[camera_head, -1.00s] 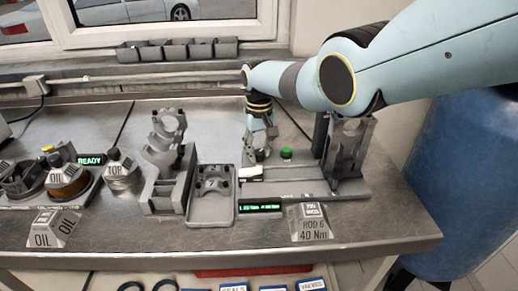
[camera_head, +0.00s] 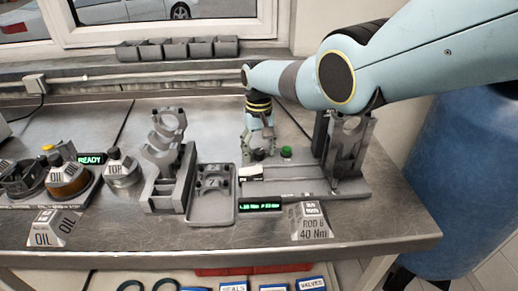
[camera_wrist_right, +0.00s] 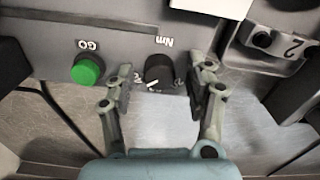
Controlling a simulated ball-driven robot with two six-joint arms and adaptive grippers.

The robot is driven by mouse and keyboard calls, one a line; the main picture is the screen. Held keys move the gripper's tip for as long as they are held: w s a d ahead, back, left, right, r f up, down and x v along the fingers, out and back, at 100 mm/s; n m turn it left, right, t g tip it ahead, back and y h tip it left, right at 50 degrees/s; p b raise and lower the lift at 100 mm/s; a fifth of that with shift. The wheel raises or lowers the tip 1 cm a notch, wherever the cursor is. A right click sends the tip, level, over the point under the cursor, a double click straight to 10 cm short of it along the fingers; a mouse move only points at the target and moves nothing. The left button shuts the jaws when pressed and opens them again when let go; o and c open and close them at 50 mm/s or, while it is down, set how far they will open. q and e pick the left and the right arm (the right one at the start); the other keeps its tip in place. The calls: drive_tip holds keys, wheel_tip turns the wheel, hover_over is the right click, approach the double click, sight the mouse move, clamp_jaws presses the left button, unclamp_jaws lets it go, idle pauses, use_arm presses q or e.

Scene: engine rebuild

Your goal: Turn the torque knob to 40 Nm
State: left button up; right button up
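The black torque knob (camera_wrist_right: 160,72) with a white pointer line sits under an "Nm" label on the grey panel. My right gripper (camera_wrist_right: 164,88) has one finger on each side of the knob, with visible gaps, so it is open around it. In the head view my right gripper (camera_head: 258,144) is over the dark knob (camera_head: 259,154), which it partly covers. The green display (camera_head: 262,207) in front of the station shows Nm text too small to read surely. A sign (camera_head: 312,223) reads "ROD 6 40 Nm". My left gripper is not in view.
A green GO button (camera_wrist_right: 87,70) is beside the knob; it also shows in the head view (camera_head: 286,152). A grey upright fixture (camera_head: 346,150) stands right of it. A grey tray (camera_head: 211,221) and a part stand (camera_head: 165,190) are to the left.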

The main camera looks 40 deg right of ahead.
sight(259, 151)
drive_tip(key=shift+r, duration=0.1)
drive_tip(key=shift+w+r, duration=0.15)
drive_tip(key=shift+r, duration=0.35)
wheel_tip(259, 151, up, 11)
drive_tip(key=shift+f, duration=0.15)
idle(0.4)
